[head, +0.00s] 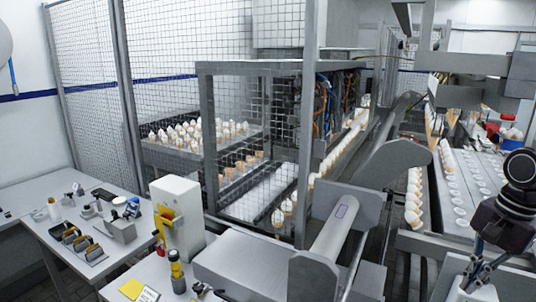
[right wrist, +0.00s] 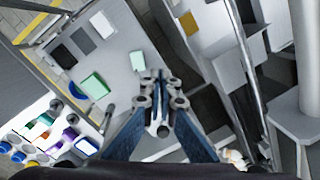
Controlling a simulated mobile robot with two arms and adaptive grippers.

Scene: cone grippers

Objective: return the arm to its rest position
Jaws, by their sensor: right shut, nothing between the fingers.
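My right gripper (head: 474,279) hangs at the lower right edge of the head view, fingers pointing down, beside the perforated metal table (head: 458,196). In the right wrist view its two blue fingers (right wrist: 158,77) come together at the tips, with nothing held between them. My left gripper is in neither view.
Cones stand in rows along the conveyor (head: 340,150) and behind the mesh fence (head: 165,60). A side table (head: 35,190) with small tools stands at the left.

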